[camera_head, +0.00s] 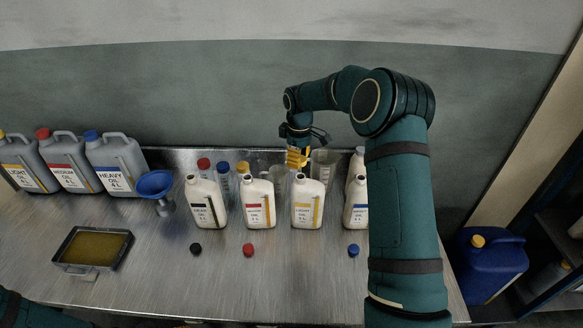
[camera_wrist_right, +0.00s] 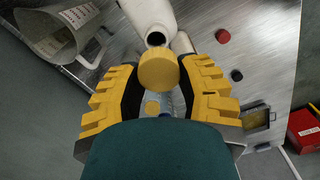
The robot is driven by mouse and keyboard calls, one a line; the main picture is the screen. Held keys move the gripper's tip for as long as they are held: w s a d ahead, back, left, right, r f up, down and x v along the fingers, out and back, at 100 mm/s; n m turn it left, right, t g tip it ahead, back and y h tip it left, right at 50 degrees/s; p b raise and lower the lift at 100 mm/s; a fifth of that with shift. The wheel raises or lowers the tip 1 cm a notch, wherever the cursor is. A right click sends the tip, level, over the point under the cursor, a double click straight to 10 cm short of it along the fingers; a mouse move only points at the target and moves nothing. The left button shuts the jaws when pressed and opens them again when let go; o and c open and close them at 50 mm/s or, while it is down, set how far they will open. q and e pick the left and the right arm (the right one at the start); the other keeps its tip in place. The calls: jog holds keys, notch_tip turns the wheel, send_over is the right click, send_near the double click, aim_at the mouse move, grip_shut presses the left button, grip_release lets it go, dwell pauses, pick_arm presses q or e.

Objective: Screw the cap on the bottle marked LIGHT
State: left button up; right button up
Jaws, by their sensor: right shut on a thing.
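The white bottle marked LIGHT (camera_head: 308,203), with a yellow-edged label, stands upright on the metal bench. My right gripper (camera_head: 297,157) is above and slightly behind its neck. In the right wrist view my right gripper (camera_wrist_right: 159,84) is shut on a yellow cap (camera_wrist_right: 158,70) held between its fingertips. A white bottle with an open dark mouth (camera_wrist_right: 155,38) shows just beyond the cap; its label is not visible there. The cap looks apart from the mouth, though the gap is hard to judge. My left gripper is out of view.
White bottles marked MEDIUM (camera_head: 257,204) and HEAVY (camera_head: 355,205) and a black-labelled bottle (camera_head: 206,204) stand in the same row. Black (camera_head: 196,249), red (camera_head: 248,250) and blue (camera_head: 353,250) caps lie in front. A clear beaker (camera_head: 322,163) stands behind. The front bench is mostly clear.

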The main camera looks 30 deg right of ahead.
jog(key=shift+d, duration=0.2)
jog(key=shift+f, duration=1.1)
jog(key=shift+f+b, duration=1)
jog(key=shift+f, duration=0.2)
jog(key=shift+f+b, duration=0.6)
jog(key=shift+f, duration=0.5)
jog(key=o, duration=0.7)
jog(key=shift+o, duration=0.2)
notch_tip(320, 180, up, 12)
